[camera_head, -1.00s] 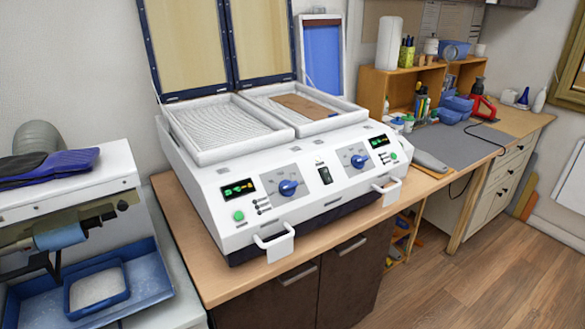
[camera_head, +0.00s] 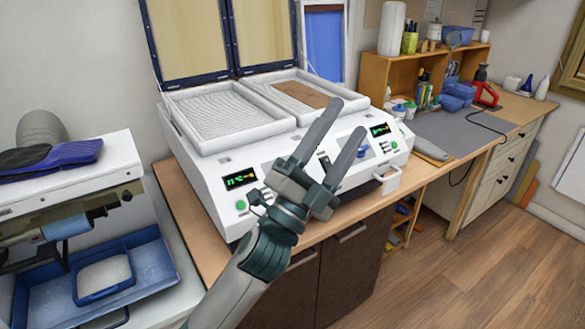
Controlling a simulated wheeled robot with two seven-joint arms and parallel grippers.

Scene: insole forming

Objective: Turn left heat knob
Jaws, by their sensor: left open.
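The white forming machine (camera_head: 208,183) stands on the wooden counter with its lids raised. Its left heat knob, blue in the earlier view, is hidden behind my left gripper. The left green-lit display (camera_head: 240,179) shows just left of the gripper. My left gripper (camera_head: 346,118) is open and empty, in front of the machine's front panel, its fingers slanting up and to the right. I cannot tell whether it touches the panel. The blue right knob (camera_head: 362,152) shows partly beside the right finger. My right gripper is not in view.
A white handle (camera_head: 391,180) sticks out at the machine's right front. Left of the counter stands another machine with a blue tray (camera_head: 150,268) and dark insoles (camera_head: 50,157) on top. A wooden shelf (camera_head: 377,72) with tools is at the back right. The floor at right is clear.

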